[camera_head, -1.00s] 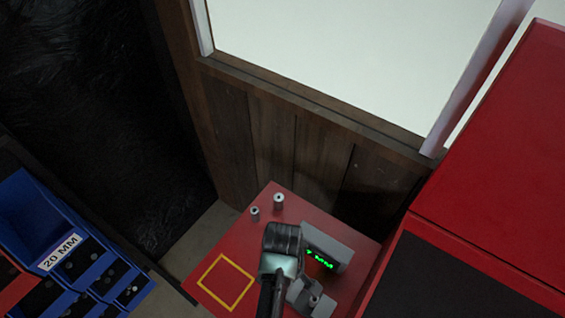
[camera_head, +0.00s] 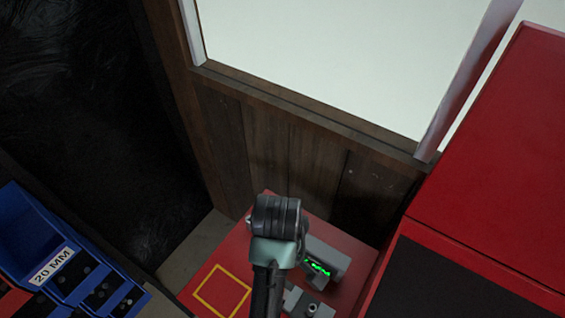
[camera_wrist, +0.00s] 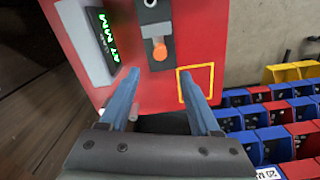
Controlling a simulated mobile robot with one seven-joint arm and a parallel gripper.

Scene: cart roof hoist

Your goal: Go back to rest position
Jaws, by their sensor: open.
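My gripper (camera_wrist: 158,74) is open and empty in the wrist view, its two blue fingers spread above the red table (camera_wrist: 195,30). In the head view my arm covers the table's middle, and the fingers cannot be made out. A grey gauge with a green display (camera_head: 320,268) stands right of my arm; it also shows in the wrist view (camera_wrist: 100,40), its text ending in MM. A grey fixture (camera_wrist: 158,30) with an orange round part (camera_wrist: 160,52) lies beyond the fingertips. A yellow square outline (camera_head: 222,291) on the table is empty where visible.
Blue and red bins (camera_head: 70,275), one labelled 20 MM, stand at lower left, with yellow ones in the wrist view (camera_wrist: 290,72). A large red cabinet (camera_head: 490,150) stands at right. A wooden wall (camera_head: 290,150) with a window closes the back.

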